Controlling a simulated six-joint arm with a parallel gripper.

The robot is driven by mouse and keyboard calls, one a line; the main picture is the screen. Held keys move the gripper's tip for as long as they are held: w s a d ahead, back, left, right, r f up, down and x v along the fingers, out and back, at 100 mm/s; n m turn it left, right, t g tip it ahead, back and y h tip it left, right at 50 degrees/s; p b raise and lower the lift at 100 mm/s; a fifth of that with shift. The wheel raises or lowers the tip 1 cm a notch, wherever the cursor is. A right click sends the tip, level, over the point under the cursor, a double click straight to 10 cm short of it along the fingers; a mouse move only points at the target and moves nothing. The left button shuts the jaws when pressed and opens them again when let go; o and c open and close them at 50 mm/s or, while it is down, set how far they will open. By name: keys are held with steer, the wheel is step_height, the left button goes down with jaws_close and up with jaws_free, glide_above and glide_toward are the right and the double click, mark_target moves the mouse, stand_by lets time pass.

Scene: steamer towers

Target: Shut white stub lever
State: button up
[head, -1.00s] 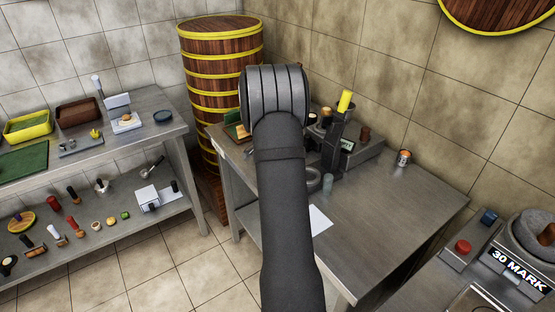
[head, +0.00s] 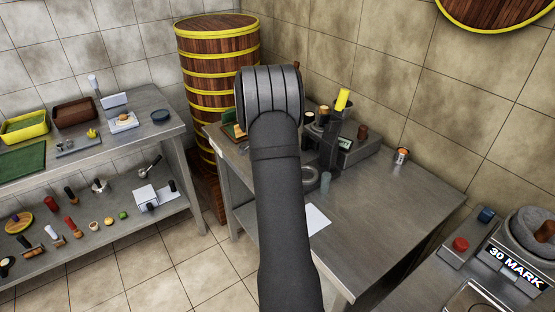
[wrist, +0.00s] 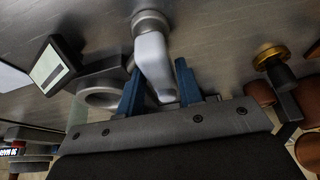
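The white stub lever (wrist: 153,62) shows in the wrist view, fixed at a round metal collar (wrist: 150,20) on a grey metal surface. My gripper (wrist: 160,88) has two blue fingers, set apart, one on each side of the lever's free end. Narrow gaps seem to show beside the lever, so I see no firm grip on it. In the head view my arm hides the lever and the fingers.
A device with a small screen (wrist: 50,68) and a grey ring (wrist: 103,97) lie left of the lever in the wrist view. A brass-topped knob (wrist: 270,55) is to the right. The steel table (head: 385,215) has clear space at its front right. A wooden steamer tower (head: 218,45) stands behind.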

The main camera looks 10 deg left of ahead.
steer(key=shift+o, duration=1.1)
steer(key=shift+a+r, duration=0.1)
steer(key=shift+r, duration=0.15)
steer(key=v, duration=1.7)
steer(key=shift+s+f, duration=0.1)
steer(key=shift+f, duration=0.05)
steer(key=x, duration=1.7)
